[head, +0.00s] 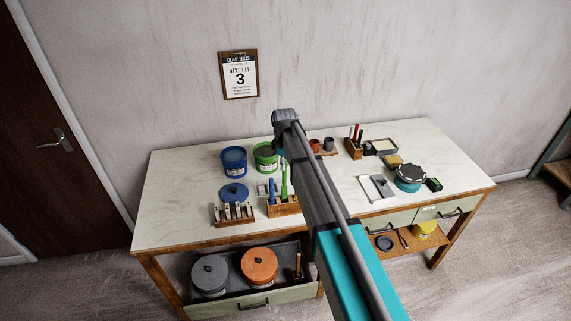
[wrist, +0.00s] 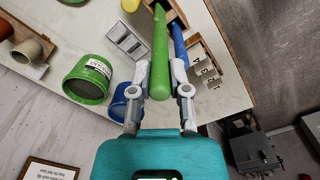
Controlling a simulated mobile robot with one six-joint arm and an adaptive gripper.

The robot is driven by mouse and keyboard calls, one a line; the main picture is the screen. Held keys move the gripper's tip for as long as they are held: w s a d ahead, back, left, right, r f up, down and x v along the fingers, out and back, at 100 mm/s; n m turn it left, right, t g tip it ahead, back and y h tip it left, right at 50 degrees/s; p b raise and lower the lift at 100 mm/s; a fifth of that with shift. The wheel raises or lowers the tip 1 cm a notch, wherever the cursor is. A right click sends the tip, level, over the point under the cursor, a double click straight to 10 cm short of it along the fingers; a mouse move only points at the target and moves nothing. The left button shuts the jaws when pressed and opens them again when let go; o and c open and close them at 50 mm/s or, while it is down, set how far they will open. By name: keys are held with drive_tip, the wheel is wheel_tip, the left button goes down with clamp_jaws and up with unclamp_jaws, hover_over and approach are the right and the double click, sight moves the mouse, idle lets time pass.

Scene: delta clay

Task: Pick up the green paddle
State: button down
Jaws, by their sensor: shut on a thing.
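The green paddle (head: 284,182) stands upright at the wooden holder (head: 283,208) near the table's front edge. In the wrist view the green paddle (wrist: 160,50) runs between the two fingers of my gripper (wrist: 161,84), which is shut on its upper part. Its far end reaches toward the wooden holder; I cannot tell whether it is still inside. The blue paddle (head: 271,190) stands just left of it, and also shows in the wrist view (wrist: 180,42). In the head view my arm hides the gripper's fingers.
A blue tub (head: 233,160) and a green tub (head: 265,157) stand behind the holder. A wooden rack (head: 234,214) and a blue lid (head: 233,193) are to the left. A turquoise pot (head: 409,178) stands at right. The table's left end is clear.

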drive_tip(key=shift+r+p, duration=0.55)
drive_tip(key=shift+r, duration=0.35)
